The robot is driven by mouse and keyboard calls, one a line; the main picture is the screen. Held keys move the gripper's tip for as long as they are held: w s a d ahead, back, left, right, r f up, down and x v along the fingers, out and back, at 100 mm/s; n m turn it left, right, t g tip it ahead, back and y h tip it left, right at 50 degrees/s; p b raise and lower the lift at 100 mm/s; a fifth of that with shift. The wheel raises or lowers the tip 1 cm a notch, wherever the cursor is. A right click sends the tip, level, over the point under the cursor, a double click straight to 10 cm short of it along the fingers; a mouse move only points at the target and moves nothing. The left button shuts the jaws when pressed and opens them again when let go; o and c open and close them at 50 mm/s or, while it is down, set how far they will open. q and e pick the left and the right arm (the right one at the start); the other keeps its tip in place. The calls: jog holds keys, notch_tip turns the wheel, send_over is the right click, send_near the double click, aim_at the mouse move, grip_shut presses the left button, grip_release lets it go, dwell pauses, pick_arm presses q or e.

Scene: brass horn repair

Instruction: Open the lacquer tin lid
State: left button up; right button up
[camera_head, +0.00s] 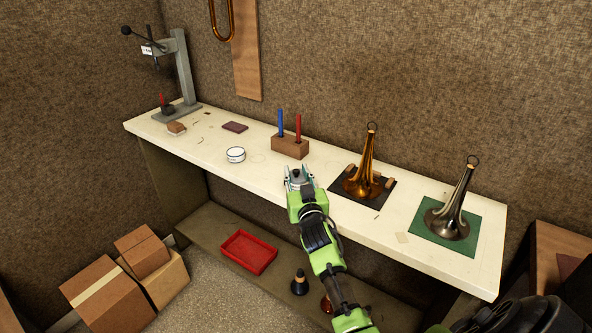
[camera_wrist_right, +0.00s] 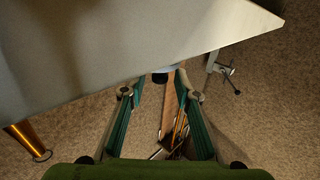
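My left gripper is not in view.
The workbench (camera_head: 360,218) also holds a wooden block (camera_head: 290,146) with blue and red sticks, a brass bell (camera_head: 367,172), a darker bell (camera_head: 450,213) and a grey press (camera_head: 184,70). A red tray (camera_head: 249,252) lies on the shelf below. Bench around the tin is mostly clear.

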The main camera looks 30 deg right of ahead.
jog(key=shift+w+d, duration=0.25)
jog(key=shift+w, duration=0.4)
grip_shut()
